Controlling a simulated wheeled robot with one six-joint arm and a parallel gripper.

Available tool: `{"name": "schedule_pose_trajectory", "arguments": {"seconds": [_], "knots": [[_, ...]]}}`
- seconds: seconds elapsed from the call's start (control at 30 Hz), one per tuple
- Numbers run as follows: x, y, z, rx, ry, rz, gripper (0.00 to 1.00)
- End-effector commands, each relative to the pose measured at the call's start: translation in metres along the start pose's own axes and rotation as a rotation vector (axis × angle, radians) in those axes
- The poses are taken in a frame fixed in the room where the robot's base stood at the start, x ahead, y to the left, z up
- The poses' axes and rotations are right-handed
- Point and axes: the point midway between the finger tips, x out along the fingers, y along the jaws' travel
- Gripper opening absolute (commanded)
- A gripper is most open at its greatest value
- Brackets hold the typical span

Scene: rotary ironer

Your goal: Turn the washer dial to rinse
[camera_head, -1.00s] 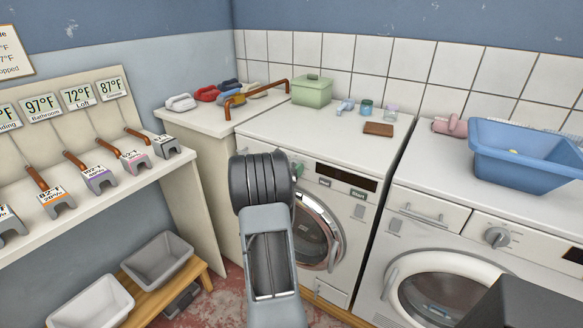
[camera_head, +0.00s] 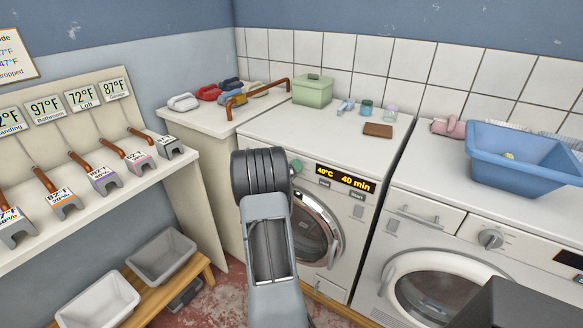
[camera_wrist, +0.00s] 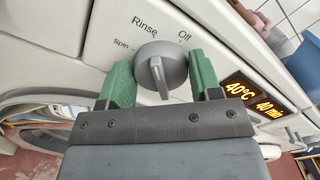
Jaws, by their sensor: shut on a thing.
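The washer (camera_head: 330,135) is the left white machine, with a lit display (camera_head: 345,180) reading 40°C and 40 min. In the wrist view its round grey dial (camera_wrist: 158,68) sits between the green fingers of my gripper (camera_wrist: 161,80), which is shut on it. The labels Rinse, Off and Spin show above and left of the dial. The raised grip of the dial faces the camera; which label it points at is unclear. In the head view my arm hides the dial, and only a green fingertip shows at its edge.
A second machine (camera_head: 405,240) stands at the right with its own dial (camera_head: 490,238) and a blue basin (camera_head: 520,160) on top. A green box (camera_head: 313,90), small cups and a brown block (camera_head: 377,130) stand on the washer. A shelf (camera_head: 150,190) with tagged tools lines the left wall.

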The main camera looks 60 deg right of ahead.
Motion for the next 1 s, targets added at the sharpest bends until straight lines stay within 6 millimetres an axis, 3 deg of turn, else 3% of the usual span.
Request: {"name": "schedule_pose_trajectory", "arguments": {"seconds": [0.53, 0.57, 0.6, 0.8, 1.0], "knots": [[-0.0001, 0.0004, -0.0001, -0.026, 0.0, 0.0, 0.34], [-0.0001, 0.0004, -0.0001, -0.026, 0.0, 0.0, 0.59], [-0.0001, 0.0004, -0.0001, -0.026, 0.0, 0.0, 0.63], [0.0, 0.0002, -0.0002, -0.026, 0.0, 0.0, 0.81], [-0.0001, 0.0001, -0.0002, -0.025, 0.0, 0.0, 0.81]]}}
